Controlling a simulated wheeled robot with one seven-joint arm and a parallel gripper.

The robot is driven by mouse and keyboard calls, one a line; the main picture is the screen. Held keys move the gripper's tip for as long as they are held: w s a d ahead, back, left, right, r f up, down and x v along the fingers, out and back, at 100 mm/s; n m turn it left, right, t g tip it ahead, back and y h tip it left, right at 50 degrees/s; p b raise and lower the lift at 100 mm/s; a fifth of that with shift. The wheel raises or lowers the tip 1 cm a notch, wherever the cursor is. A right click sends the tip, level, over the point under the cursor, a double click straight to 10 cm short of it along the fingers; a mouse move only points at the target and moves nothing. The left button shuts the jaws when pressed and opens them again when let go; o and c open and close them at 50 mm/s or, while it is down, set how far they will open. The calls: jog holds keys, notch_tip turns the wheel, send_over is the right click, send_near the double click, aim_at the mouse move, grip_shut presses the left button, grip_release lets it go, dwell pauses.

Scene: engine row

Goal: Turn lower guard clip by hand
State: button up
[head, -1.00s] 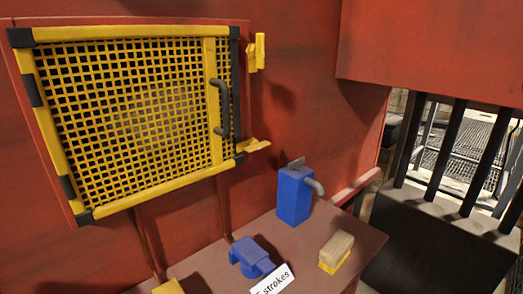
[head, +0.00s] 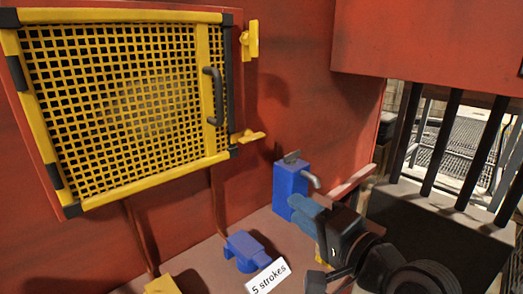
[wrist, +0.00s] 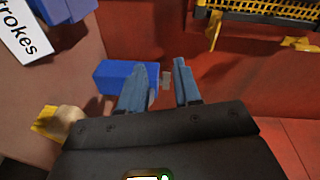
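The lower guard clip (head: 250,136) is a yellow lever at the guard's lower right corner, lying roughly level and pointing right, off the guard frame. It also shows at the upper right of the wrist view (wrist: 298,44). The guard (head: 120,105) is a yellow mesh panel with a dark handle (head: 213,95), lying flat against the red wall. The upper clip (head: 250,40) stands upright beside the guard. My gripper (head: 306,210) is below and right of the lower clip, apart from it. Its blue fingers (wrist: 160,78) are spread and empty in the wrist view.
A blue box with a grey spout (head: 290,190) stands on the shelf close behind my gripper. A blue fitting (head: 245,250) and a "5 strokes" label (head: 268,277) are at the shelf's front. A yellow-and-tan block (wrist: 58,122) shows in the wrist view. Space before the guard is clear.

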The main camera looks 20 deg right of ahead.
aim_at(256, 139)
jog(key=w+r+m+y, duration=0.1)
jog(key=w+r+y, duration=0.2)
jog(key=w+r, duration=0.45)
jog(key=w, duration=0.1)
jog(key=w+a+r, duration=0.1)
jog(key=w, duration=0.1)
jog(key=w+a, duration=0.1)
jog(key=w, duration=0.1)
jog(key=shift+w+a+r, duration=0.2)
jog(key=shift+r, duration=0.15)
grip_shut()
